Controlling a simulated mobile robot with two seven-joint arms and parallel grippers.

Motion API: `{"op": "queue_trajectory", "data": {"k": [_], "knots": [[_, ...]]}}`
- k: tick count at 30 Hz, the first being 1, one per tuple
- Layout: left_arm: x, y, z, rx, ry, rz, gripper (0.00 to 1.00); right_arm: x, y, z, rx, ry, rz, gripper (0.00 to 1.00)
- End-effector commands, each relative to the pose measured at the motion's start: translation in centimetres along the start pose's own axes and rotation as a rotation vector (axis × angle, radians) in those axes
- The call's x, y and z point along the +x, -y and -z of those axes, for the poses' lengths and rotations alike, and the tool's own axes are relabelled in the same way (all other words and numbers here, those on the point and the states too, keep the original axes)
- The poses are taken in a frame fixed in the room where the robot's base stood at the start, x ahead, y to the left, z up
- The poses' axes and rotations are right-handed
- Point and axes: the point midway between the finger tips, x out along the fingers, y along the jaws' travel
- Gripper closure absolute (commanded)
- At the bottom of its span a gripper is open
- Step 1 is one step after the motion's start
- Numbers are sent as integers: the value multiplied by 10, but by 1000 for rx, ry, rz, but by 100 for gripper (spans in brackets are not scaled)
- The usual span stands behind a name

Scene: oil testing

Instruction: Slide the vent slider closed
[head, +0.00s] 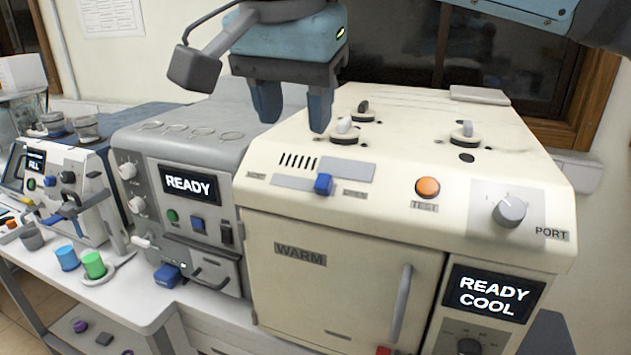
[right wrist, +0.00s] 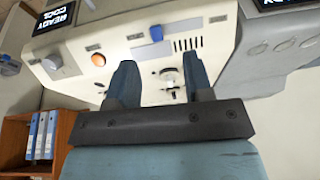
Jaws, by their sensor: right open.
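The vent slider is a small blue knob (head: 323,184) on the sloped front panel of the cream oven (head: 400,205), below a row of black vent slots (head: 298,161). It sits between two small labels, nearer the right one; their lettering is too small to read surely. My right gripper (head: 293,117) is open and empty, its blue fingers pointing down above the oven's top, behind and above the slider. In the right wrist view, the slider (right wrist: 156,33) shows beyond and between the open fingers (right wrist: 160,75), apart from them. My left gripper is not in view.
Round-topped knobs (head: 344,128) stand on the oven's top near the fingers. An orange button (head: 427,187) and a grey dial (head: 509,211) lie right of the slider. A grey machine (head: 185,150) stands directly left. The panel around the slider is clear.

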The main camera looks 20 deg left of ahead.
Motion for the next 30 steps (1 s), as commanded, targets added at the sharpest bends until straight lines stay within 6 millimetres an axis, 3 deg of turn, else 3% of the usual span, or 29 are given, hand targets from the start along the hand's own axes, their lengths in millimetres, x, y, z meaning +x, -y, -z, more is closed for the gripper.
{"op": "queue_trajectory", "data": {"k": [4, 8, 21, 30], "knots": [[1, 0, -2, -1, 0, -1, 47, -8, -5, 7, -15, -80, -55, 53], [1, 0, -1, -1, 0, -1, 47, 0, -6, 9, -17, -86, -61, 53], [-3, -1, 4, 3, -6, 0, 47, 87, -12, 16, -16, -81, -59, 53], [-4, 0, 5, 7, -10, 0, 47, 123, -13, 19, -15, -82, -57, 53]]}}
